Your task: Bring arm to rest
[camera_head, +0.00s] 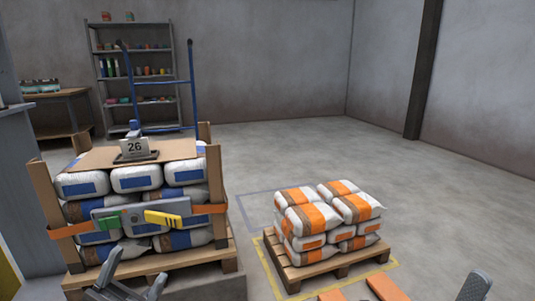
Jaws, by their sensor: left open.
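My left gripper (139,264) is at the bottom left, its two grey fingers spread apart with nothing between them. In the picture it overlaps the front of the left pallet (195,267); I cannot tell the distance between them. A grey part (475,286) at the bottom right edge may be a finger of my right gripper; too little shows to tell its state.
The left pallet carries stacked white-blue bags (136,178) with corner boards, an orange strap and a "26" sign (134,149). White-orange bags (308,219) fill a pallet inside yellow floor lines. A blue hand truck (192,95) and shelf (138,52) stand behind. Right floor is clear.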

